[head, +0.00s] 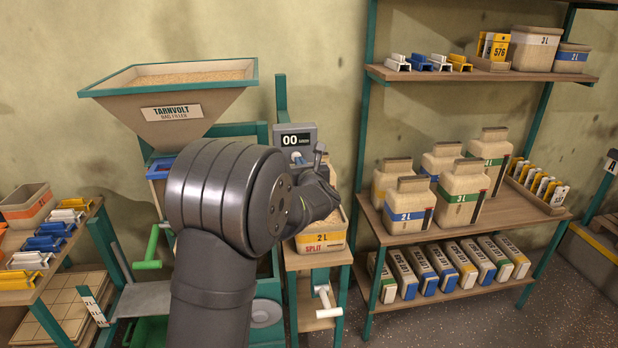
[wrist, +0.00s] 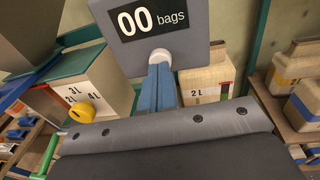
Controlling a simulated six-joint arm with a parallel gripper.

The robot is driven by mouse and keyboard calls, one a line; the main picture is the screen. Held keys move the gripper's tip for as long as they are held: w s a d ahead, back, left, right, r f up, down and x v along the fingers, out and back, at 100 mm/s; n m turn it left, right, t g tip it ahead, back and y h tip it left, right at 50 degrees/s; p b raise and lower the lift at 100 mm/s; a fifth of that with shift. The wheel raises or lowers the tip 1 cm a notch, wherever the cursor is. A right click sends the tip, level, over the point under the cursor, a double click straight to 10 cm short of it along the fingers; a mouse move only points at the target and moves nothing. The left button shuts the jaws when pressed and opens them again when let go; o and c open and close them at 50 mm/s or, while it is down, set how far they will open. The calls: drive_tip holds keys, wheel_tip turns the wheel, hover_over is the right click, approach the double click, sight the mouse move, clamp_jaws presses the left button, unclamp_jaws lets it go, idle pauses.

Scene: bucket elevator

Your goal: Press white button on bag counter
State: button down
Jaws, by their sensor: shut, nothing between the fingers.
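The bag counter (head: 296,137) is a grey box with a black display reading 00. It stands behind my arm in the head view and fills the top of the wrist view (wrist: 190,40). Its round white button (wrist: 160,56) sits below the display. My gripper's blue fingers (wrist: 160,73) are together, with nothing between them, and point up at the button. Their tips overlap its lower edge in the wrist view; I cannot tell whether they touch it. My arm hides much of the area below the counter in the head view.
The hopper (head: 170,108) of the bag filler stands left of the counter. A yellow-banded 2 L bin (head: 322,238) is below it. A shelf unit (head: 470,77) with several containers stands at the right. A yellow knob (wrist: 80,112) on a 2 L, 3 L, 4 L panel is at left in the wrist view.

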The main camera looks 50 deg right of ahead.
drive_tip(key=v, duration=1.1)
drive_tip(key=shift+s, duration=0.3)
idle(0.4)
